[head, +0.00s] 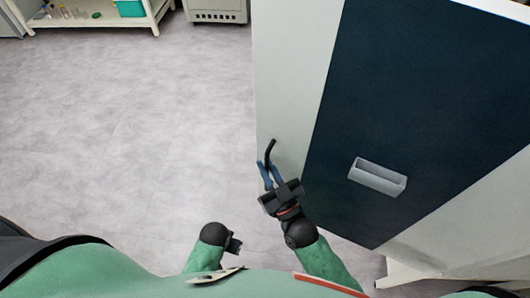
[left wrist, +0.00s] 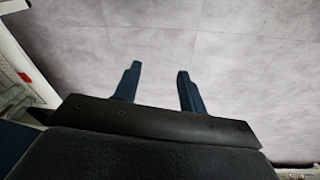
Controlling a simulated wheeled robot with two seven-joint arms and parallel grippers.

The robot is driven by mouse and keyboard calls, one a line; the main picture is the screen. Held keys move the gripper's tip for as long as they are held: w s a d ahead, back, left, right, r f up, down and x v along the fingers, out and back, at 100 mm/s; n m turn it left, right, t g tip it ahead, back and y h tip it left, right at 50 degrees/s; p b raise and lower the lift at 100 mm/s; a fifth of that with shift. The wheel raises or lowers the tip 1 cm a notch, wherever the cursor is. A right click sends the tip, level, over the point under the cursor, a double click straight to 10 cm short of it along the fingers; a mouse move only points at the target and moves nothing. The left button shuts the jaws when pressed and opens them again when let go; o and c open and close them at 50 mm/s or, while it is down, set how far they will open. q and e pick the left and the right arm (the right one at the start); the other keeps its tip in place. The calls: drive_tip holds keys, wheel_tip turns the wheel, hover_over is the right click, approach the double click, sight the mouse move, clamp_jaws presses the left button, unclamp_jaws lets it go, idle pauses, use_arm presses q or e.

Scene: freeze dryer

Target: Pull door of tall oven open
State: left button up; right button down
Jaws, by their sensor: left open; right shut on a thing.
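The tall oven's door (head: 290,75) is a white panel with a large dark pane (head: 420,110). It fills the right of the head view. A black bent handle (head: 270,147) stands at the door's lower left edge. My right gripper (head: 268,172) is at this handle, with its blue fingers shut on it. The fingers partly hide the handle's lower part. I cannot tell whether the door is ajar. My left gripper (head: 234,245) is low in the head view, left of the right arm and apart from the door. The left wrist view shows its two fingers (left wrist: 158,88) spread and empty above the floor.
A pale box-shaped holder (head: 377,177) sticks out from the dark pane. A white shelf rack (head: 90,22) with small items and a white cabinet (head: 216,10) stand at the back left. The grey floor (head: 140,120) left of the door is clear.

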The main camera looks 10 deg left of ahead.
use_arm(q)
drive_tip(key=shift+w+d+r, duration=0.15)
drive_tip(key=shift+r, duration=0.5)
drive_tip(key=shift+w+d+r, duration=0.1)
drive_tip(key=shift+w+r, duration=0.05)
drive_tip(key=shift+r, duration=0.45)
use_arm(e)
drive_tip(key=s+a+n+g+y, duration=0.2)
drive_tip(key=s+g+y, duration=0.1)
drive_tip(key=s, duration=0.9)
drive_tip(key=shift+s+y, duration=0.3)
drive_tip(key=shift+s, duration=0.1)
use_arm(q)
drive_tip(key=shift+w, duration=0.15)
use_arm(e)
drive_tip(key=c, duration=1.8)
unclamp_jaws()
use_arm(q)
wheel_tip(320, 180, up, 11)
drive_tip(key=s+b, duration=0.1)
drive_tip(key=b, duration=0.2)
use_arm(e)
drive_tip(key=shift+v, duration=3.85)
